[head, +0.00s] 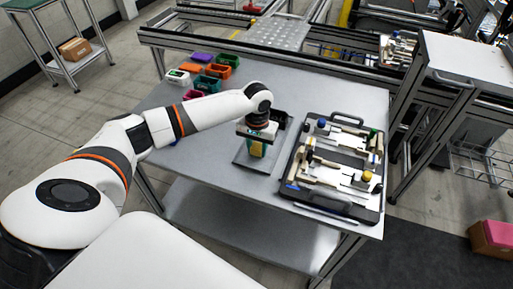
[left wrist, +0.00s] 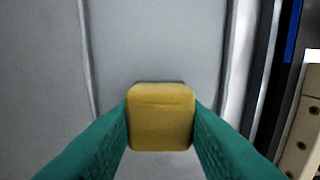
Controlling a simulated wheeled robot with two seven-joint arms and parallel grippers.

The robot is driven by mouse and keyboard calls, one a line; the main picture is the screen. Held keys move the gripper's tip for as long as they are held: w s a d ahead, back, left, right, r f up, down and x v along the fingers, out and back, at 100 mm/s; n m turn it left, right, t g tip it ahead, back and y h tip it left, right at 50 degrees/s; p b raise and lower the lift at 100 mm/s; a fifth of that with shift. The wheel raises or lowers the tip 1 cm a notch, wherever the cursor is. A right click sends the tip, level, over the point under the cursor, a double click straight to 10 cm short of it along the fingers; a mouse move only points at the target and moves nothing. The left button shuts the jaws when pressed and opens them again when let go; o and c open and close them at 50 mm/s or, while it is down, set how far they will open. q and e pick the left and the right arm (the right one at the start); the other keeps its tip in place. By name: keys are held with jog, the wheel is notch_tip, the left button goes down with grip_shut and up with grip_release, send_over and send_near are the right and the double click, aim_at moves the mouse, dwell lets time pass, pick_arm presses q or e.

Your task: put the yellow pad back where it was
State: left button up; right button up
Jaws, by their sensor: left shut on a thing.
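The yellow pad (left wrist: 160,117) is a squarish block with rounded corners. In the left wrist view it sits between the two green fingers of my left gripper (left wrist: 160,120), which are shut on its sides. In the head view the pad (head: 257,149) shows below my left gripper (head: 257,142), over a shallow grey tray (head: 240,160) on the table. In the left wrist view a grey surface with raised edges lies under the pad. I cannot tell whether the pad touches it. My right gripper is not in view.
A black case (head: 372,214) with several wooden and metal tools lies open right of the tray. Several small coloured bins, including an orange one (head: 208,83), stand at the table's back left. The grey table (head: 215,150) is bare left of the tray.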

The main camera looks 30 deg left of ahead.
aim_at(257, 146)
pick_arm(q)
jog(key=shift+f, duration=0.7)
jog(key=o, duration=0.9)
jog(key=shift+f, duration=0.1)
notch_tip(257, 146, up, 12)
jog(key=shift+r+b, duration=0.15)
jog(key=shift+b, duration=0.35)
